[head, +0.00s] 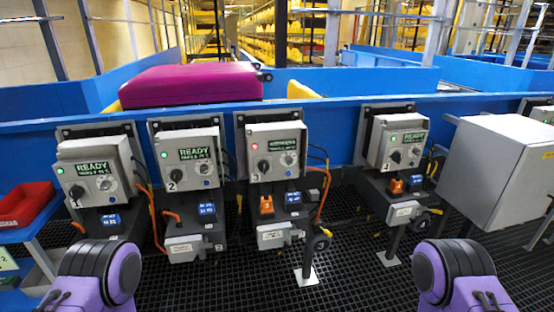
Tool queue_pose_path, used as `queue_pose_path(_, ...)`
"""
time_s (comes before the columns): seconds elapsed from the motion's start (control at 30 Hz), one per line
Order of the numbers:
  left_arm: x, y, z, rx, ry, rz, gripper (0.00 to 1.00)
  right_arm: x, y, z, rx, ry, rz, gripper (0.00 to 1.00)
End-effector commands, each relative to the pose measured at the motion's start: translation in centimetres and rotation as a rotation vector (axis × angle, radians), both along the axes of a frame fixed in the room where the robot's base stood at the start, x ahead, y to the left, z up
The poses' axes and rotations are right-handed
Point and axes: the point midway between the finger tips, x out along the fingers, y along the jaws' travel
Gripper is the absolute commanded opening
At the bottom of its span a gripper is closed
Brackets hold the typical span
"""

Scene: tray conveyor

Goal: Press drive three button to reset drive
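The drive three box (276,150) is a light grey control unit marked 3, near the centre of the head view. Its small indicator light (255,146) is red. Its display (284,144) is dark green, and its text is too small to read. A black knob (264,166) and a round dial (288,159) sit on its face. A small blue button (289,172) shows below the dial. Only purple and black links of my arms show at the bottom left and bottom right. Neither gripper is in view, and nothing touches the box.
Drive boxes one (95,168), two (188,157) and four (398,142) stand alongside with green lights. A magenta case (190,84) lies on the blue conveyor behind. A grey cabinet (497,168) stands right, a red bin (24,204) left. Orange cables hang between units.

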Motion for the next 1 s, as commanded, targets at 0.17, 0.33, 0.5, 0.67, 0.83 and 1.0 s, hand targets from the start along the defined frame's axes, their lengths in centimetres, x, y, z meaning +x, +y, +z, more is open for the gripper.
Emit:
queue_pose_path(0.17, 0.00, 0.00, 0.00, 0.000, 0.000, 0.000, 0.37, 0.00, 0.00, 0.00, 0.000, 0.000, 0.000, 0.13)
queue_pose_path(0.33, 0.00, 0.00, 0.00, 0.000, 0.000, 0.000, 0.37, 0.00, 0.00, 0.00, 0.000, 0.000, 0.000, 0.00)
queue_pose_path(0.5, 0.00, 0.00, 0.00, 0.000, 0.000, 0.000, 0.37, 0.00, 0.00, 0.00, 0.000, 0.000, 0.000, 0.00)
queue_pose_path(0.67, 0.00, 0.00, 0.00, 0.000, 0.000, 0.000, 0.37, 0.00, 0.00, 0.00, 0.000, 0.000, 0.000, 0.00)
queue_pose_path(0.83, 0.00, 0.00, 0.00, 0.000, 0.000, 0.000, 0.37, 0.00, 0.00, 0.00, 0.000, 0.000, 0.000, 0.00)
queue_pose_path(1.0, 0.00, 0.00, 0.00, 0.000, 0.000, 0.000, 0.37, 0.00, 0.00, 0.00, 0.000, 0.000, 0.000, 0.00)
